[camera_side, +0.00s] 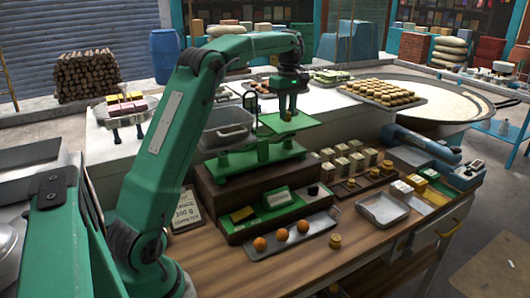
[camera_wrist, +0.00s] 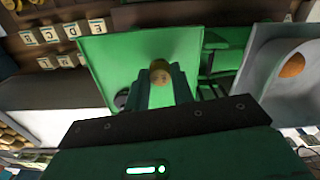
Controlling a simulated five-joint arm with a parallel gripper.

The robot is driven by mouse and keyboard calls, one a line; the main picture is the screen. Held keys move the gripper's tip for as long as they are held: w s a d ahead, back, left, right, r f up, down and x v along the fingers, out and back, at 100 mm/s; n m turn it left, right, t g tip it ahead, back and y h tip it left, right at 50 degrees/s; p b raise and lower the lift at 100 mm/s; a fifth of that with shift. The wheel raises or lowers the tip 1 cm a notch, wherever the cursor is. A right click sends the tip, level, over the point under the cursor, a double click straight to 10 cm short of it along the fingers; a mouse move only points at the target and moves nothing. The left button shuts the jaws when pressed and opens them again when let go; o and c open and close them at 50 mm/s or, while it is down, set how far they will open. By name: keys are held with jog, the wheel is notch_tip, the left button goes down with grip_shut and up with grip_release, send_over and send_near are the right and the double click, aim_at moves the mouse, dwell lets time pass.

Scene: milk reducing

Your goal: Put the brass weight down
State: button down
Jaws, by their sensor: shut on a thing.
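My gripper (camera_side: 291,107) is low over the green pan (camera_side: 282,125) of a balance scale in the side view. In the wrist view, its two fingers (camera_wrist: 161,82) are shut on a small round brass weight (camera_wrist: 160,70). The green pan (camera_wrist: 128,45) spreads behind the weight there. The fingers hide part of the weight, and I cannot make it out clearly in the side view. I cannot tell whether its underside touches the pan. The scale's green beam and base (camera_side: 250,155) stand on a dark wooden block.
In front of the scale lie a metal tray with orange balls (camera_side: 281,235) and a green-lined box (camera_side: 272,207). Several cream blocks (camera_side: 341,165) and a rack of brass weights (camera_side: 350,183) stand at right. A loose brass piece (camera_side: 335,241) sits on the counter.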

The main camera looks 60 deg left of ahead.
aim_at(288, 113)
jog(key=shift+f, duration=0.55)
jog(key=shift+f, duration=0.2)
jog(key=c, duration=1.2)
grip_release()
jog(key=shift+r, duration=0.1)
jog(key=shift+r, duration=6)
jog(key=shift+d+r, duration=0.1)
jog(key=shift+r, duration=0.05)
